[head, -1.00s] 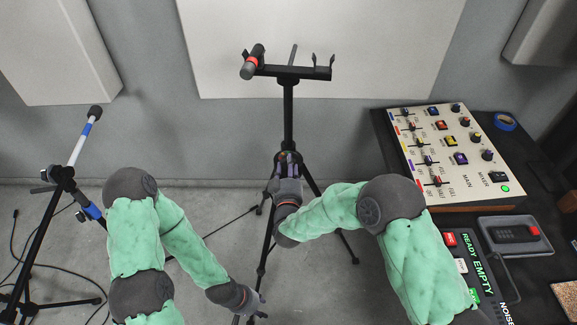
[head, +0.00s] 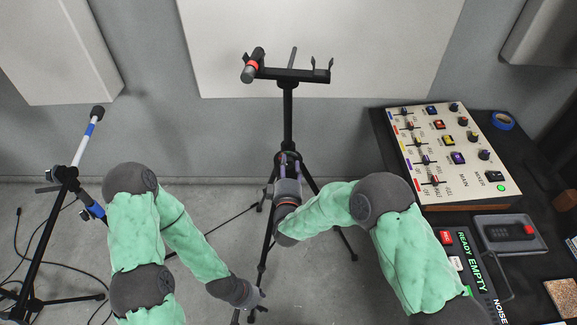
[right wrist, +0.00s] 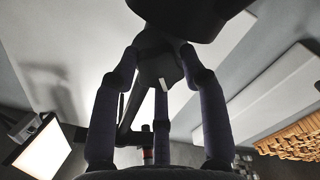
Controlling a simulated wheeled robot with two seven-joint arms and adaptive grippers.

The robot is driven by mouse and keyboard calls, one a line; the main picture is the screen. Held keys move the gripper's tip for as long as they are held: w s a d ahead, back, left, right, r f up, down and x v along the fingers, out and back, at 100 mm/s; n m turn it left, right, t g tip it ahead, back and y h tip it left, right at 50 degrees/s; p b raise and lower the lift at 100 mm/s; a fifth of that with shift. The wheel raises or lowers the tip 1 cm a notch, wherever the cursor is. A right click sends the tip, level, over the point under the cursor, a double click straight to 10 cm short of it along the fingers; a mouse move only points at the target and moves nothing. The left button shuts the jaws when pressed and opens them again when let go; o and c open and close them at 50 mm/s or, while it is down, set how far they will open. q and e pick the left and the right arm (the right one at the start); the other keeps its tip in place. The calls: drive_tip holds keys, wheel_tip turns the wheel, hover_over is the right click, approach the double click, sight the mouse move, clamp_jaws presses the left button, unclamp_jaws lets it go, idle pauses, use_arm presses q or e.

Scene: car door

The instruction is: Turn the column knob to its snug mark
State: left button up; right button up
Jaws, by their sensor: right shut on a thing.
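A black tripod stand with a column (head: 288,115) stands in the middle of the head view. My right gripper (head: 288,160) is at the column, below the crossbar. In the right wrist view its purple-grey fingers (right wrist: 160,95) close around a dark part, the column knob (right wrist: 158,65). A small white mark (right wrist: 165,85) shows between the fingers. I cannot tell whether it lines up with anything. The knob is mostly hidden in the head view. My left gripper (head: 257,302) is low, near the stand's front leg and apart from the knob; its jaw opening is unclear.
The crossbar (head: 295,74) on top holds a microphone (head: 252,65) at its left end. A mixer panel (head: 450,150) and a grey device (head: 511,233) are on the dark desk at right. Another microphone stand (head: 62,190) and cables are at left.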

drive_tip(key=shift+w+a+r, duration=0.15)
drive_tip(key=shift+a+r, duration=0.1)
drive_tip(key=shift+r, duration=0.25)
drive_tip(key=o, duration=1.1)
drive_tip(key=shift+a, duration=0.1)
drive_tip(key=shift+o, duration=0.2)
drive_tip(key=shift+f, duration=0.3)
drive_tip(key=shift+f, duration=0.1)
